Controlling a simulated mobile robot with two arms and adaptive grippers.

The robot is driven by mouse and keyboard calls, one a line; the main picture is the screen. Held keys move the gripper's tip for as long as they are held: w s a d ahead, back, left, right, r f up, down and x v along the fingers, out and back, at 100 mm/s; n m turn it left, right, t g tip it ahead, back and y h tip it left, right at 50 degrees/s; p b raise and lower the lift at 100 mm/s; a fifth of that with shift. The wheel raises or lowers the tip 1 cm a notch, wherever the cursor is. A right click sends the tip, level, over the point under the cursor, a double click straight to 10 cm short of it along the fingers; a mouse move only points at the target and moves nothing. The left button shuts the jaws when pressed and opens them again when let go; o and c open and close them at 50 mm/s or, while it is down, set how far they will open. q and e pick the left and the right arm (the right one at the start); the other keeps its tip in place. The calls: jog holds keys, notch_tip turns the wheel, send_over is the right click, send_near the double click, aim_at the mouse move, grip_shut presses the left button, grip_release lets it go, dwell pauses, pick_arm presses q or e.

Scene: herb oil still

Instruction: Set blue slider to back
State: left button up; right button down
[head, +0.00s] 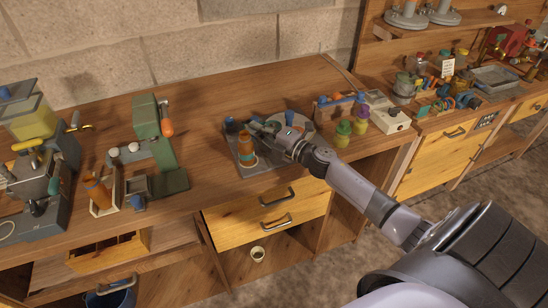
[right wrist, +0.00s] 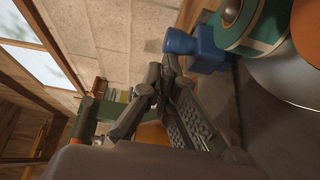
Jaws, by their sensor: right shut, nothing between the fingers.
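A small blue knob-like piece (head: 230,123), likely the blue slider, stands at the back left of a grey plate (head: 240,167) on the bench. In the right wrist view a blue block (right wrist: 207,50) shows just past the fingertips. My right gripper (head: 254,126) is shut and empty over the plate, just right of the blue piece. Its fingers (right wrist: 166,72) also show in the right wrist view, close to the blue block; I cannot tell if they touch. My left gripper is not in view.
A green press frame (head: 148,122) is to the left. A rack (head: 341,104) with purple and green jars is to the right. Bare bench lies between press and plate.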

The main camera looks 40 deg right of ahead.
jog(key=shift+d+r, duration=0.1)
jog(key=shift+d, duration=0.05)
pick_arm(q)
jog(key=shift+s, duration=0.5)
pick_arm(e)
jog(key=v, duration=1.2)
